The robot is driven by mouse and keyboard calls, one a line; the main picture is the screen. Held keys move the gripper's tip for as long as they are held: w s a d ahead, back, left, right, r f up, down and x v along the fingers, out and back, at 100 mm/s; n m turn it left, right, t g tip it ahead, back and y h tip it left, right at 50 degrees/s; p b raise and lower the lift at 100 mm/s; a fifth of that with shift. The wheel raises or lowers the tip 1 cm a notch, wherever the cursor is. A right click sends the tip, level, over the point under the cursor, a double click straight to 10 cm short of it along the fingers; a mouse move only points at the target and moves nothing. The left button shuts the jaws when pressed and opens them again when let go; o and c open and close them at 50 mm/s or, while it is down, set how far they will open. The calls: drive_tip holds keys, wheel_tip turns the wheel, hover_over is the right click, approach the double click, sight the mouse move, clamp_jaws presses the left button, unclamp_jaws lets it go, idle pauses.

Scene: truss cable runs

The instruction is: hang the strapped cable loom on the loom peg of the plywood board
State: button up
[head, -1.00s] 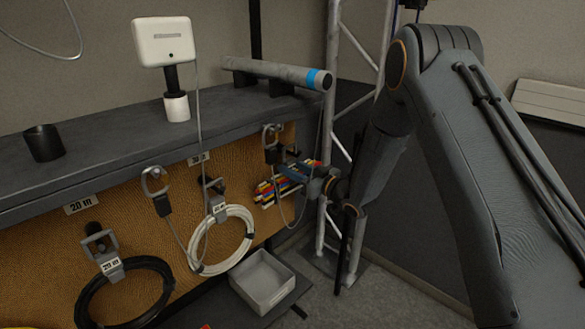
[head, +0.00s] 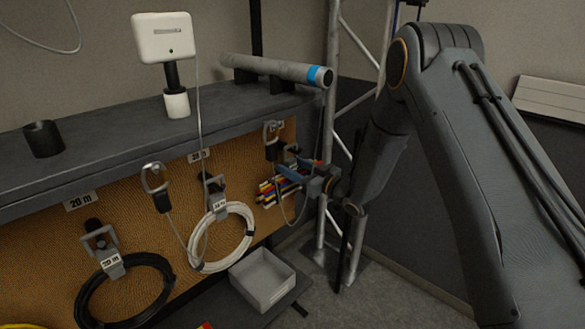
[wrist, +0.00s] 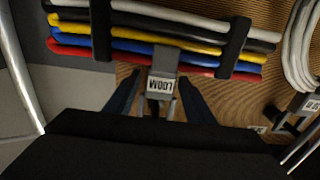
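The strapped cable loom (head: 268,190), a flat bundle of red, blue, yellow, white and black cables, is against the right end of the plywood board (head: 150,228). In the wrist view the loom (wrist: 120,40) has two black straps and a grey hanger with a LOOM tag (wrist: 161,84). My gripper (head: 290,173) is at the hanger. In the wrist view my gripper (wrist: 160,98) has its fingers apart, one either side of the tag, with gaps between. The loom peg is not clearly visible, so I cannot tell whether the hanger rests on it.
A white cable coil (head: 250,234) and a black coil (head: 83,302) hang left of the loom. A grey bin (head: 262,280) stands below. A metal truss (head: 331,110) rises close behind my gripper.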

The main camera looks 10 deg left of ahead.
drive_tip(key=shift+f, duration=0.25)
drive_tip(key=s+d+f+m+g+h+b, duration=0.1)
drive_tip(key=s+d+m+h, duration=0.2)
drive_tip(key=s+d+h, duration=0.65)
drive_tip(key=s+d+m+g+h+b, duration=0.1)
drive_tip(key=s+d+m+g+h, duration=0.2)
drive_tip(key=d, duration=1.2)
drive_tip(key=s+d+m+g, duration=0.1)
drive_tip(key=s+g, duration=0.1)
drive_tip(key=s, duration=0.7)
drive_tip(key=s+d+m+g+h, duration=0.1)
drive_tip(key=s+m+g, duration=0.1)
drive_tip(key=s, duration=0.7)
drive_tip(key=s+d+r+m+g, duration=0.1)
drive_tip(key=s+d+g, duration=0.1)
drive_tip(key=s, duration=0.7)
drive_tip(key=shift+g+h, duration=0.35)
drive_tip(key=shift+g, duration=0.05)
